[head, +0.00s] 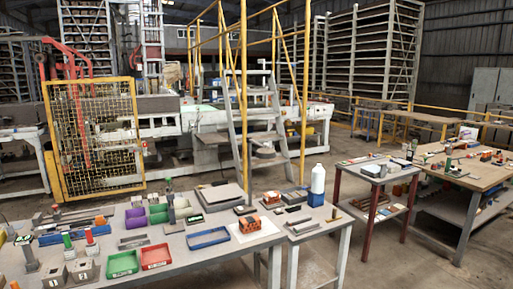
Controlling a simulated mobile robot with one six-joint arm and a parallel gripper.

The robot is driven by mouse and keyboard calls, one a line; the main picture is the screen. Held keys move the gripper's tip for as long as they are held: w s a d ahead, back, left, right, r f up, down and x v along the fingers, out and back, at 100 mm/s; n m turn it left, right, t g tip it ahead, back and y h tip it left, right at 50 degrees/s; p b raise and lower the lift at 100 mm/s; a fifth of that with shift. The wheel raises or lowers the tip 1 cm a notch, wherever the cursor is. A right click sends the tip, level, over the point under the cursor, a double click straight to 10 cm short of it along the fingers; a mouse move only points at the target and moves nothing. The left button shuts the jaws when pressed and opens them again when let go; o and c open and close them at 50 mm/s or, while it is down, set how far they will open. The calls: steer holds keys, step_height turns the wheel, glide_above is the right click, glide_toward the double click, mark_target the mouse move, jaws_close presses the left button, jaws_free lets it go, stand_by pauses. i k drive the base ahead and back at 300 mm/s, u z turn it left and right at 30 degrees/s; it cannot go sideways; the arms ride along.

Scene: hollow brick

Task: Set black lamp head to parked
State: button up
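I cannot make out a black lamp head for certain; the items on the benches are small in the head view. A dark upright post with a greenish top (170,200) stands among the bins on the near workbench (190,265). Another dark upright stand (29,256) is at that bench's left end. A small dark upright item (448,157) stands on the wooden-topped bench (487,172) at the right. I cannot tell whether any of these is the lamp. My gripper is not in view.
The near bench holds a green bin (122,264), a red bin (156,257), a blue tray (208,238) and several tools. A white bottle (318,181) stands on the adjoining table. A small red-legged table (337,196) is beyond. Open floor (400,262) lies at front right.

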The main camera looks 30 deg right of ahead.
mark_target(264, 152)
steer(key=u, duration=0.05)
steer(key=k, duration=0.45)
steer(key=z, duration=0.2)
steer(key=i, duration=1.3)
steer(key=u, duration=0.05)
